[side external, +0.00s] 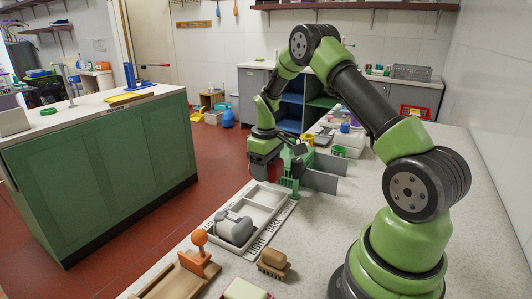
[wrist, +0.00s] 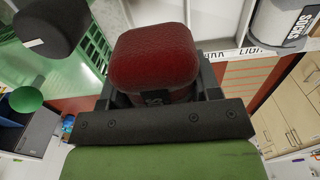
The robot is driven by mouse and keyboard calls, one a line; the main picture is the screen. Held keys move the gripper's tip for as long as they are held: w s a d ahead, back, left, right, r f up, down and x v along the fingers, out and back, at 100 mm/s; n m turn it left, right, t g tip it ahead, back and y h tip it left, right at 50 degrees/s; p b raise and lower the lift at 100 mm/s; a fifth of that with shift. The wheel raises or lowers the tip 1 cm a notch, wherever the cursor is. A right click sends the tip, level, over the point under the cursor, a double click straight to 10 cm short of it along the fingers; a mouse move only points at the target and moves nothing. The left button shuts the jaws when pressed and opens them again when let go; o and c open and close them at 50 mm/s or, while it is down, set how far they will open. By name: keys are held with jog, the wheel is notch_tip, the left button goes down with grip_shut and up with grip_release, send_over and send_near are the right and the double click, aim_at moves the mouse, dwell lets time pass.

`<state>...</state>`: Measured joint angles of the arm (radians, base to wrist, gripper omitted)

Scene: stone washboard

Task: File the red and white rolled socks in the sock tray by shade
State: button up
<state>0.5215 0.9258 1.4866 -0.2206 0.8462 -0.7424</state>
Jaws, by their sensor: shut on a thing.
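My gripper (side external: 268,165) is shut on a dark red rolled sock (wrist: 152,55). The red sock sits between the two dark fingers in the wrist view (wrist: 157,88). In the side view the gripper is over the far end of the pale sock tray (side external: 277,220), and the red sock (side external: 262,174) is partly hidden by it. A light grey-white rolled sock (side external: 234,229) lies in the tray's near compartment. It also shows at the top right of the wrist view (wrist: 285,22), with lettering on its band. Whether the red sock touches the tray is unclear.
Grey upright panels (side external: 322,174) stand just right of the gripper. A wooden brush (side external: 273,263) and an orange-knobbed wooden tool (side external: 198,248) lie near the tray's front. A dark rounded thing (wrist: 45,27) with a white tag is at the wrist view's top left.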

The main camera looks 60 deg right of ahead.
jog(key=shift+f, duration=2.8)
jog(key=o, duration=0.9)
